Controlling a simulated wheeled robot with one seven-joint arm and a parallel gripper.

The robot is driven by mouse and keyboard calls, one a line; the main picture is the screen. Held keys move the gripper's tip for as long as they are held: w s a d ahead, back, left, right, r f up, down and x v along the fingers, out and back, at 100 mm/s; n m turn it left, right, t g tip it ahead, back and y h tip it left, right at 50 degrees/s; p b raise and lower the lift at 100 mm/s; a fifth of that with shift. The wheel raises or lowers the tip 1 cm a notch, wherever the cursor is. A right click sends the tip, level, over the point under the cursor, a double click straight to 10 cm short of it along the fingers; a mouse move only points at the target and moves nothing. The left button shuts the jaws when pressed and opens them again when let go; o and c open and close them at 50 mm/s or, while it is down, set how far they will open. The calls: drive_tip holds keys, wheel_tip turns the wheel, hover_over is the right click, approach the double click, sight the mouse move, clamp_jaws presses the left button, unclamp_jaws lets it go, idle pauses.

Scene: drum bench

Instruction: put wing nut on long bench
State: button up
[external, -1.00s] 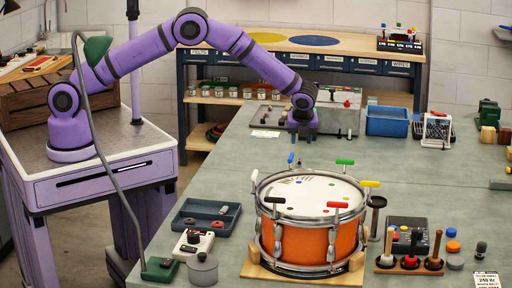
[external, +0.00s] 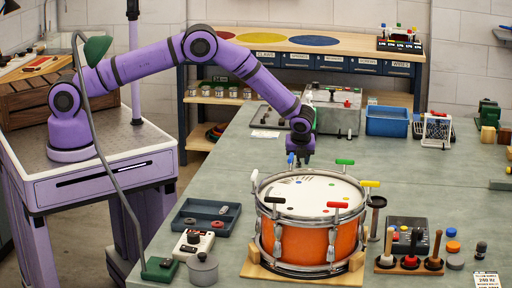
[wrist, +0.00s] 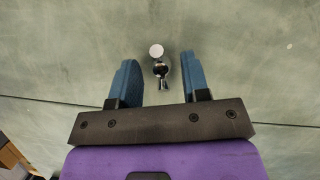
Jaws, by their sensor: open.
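A small shiny chrome piece (wrist: 161,67), possibly the wing nut, lies on the grey-green surface in the wrist view. It has a pale round end and a narrower end towards me. My gripper (wrist: 158,75) is open, with one blue finger on each side of the piece and gaps between. In the external view my gripper (external: 301,160) points down low over the large grey-green bench (external: 400,170), behind the drum. I cannot make out the chrome piece there. A wooden-topped bench (external: 350,45) with labelled drawers stands at the back; I cannot tell which bench is the long one.
An orange drum (external: 335,243) with coloured T-handles stands close in front of my gripper. A grey-green box (external: 333,112) is behind it, and a blue bin (external: 387,121) is at the back right. The bench right of my gripper is mostly clear.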

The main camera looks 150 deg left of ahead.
sight(297, 164)
clamp_jaws()
drive_tip(key=shift+r, duration=0.1)
drive_tip(key=shift+r, duration=0.9)
drive_tip(key=shift+s+d+r, duration=0.1)
drive_tip(key=shift+d+r, duration=0.05)
drive_tip(key=shift+r, duration=0.3)
drive_tip(key=shift+s+d+r, duration=0.1)
drive_tip(key=shift+r, duration=0.3)
drive_tip(key=s+d, duration=0.3)
drive_tip(key=d, duration=0.1)
drive_tip(key=s+d+r, duration=0.1)
drive_tip(key=s+d, duration=0.2)
drive_tip(key=d, duration=0.1)
drive_tip(key=s+d, duration=0.3)
drive_tip(key=s, duration=0.1)
drive_tip(key=shift+d+r, duration=0.15)
drive_tip(key=shift+d, duration=0.25)
drive_tip(key=shift+w, duration=0.2)
